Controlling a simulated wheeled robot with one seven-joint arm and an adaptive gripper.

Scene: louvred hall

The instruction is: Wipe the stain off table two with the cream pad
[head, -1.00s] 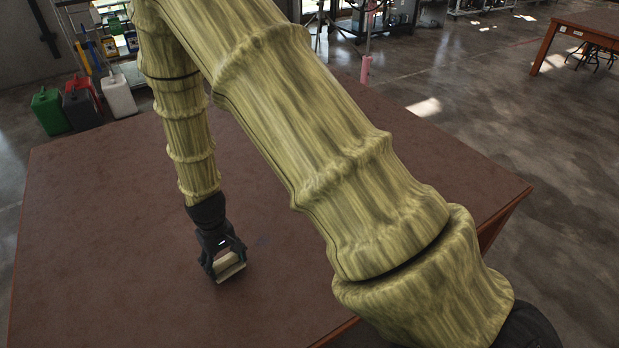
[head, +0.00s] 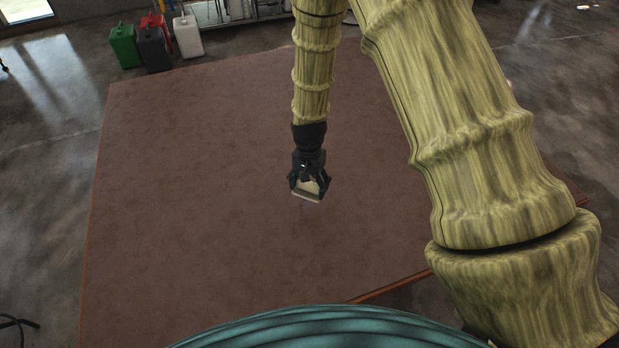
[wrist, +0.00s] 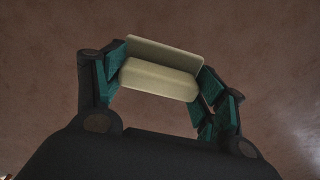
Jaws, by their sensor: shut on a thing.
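Table two (head: 200,190) is a wide brown-red top filling the middle of the head view. My gripper (head: 309,186) is shut on the cream pad (head: 307,195), above the middle of the table. In the wrist view the cream pad (wrist: 160,80) sits between the two fingers, with plain brown tabletop behind it. I cannot tell whether the pad touches the table.
Green (head: 124,46), dark grey (head: 153,50), red and white (head: 187,37) canisters stand on the floor beyond the table's far left edge. A metal rack (head: 235,10) is behind the table. The rest of the tabletop looks clear.

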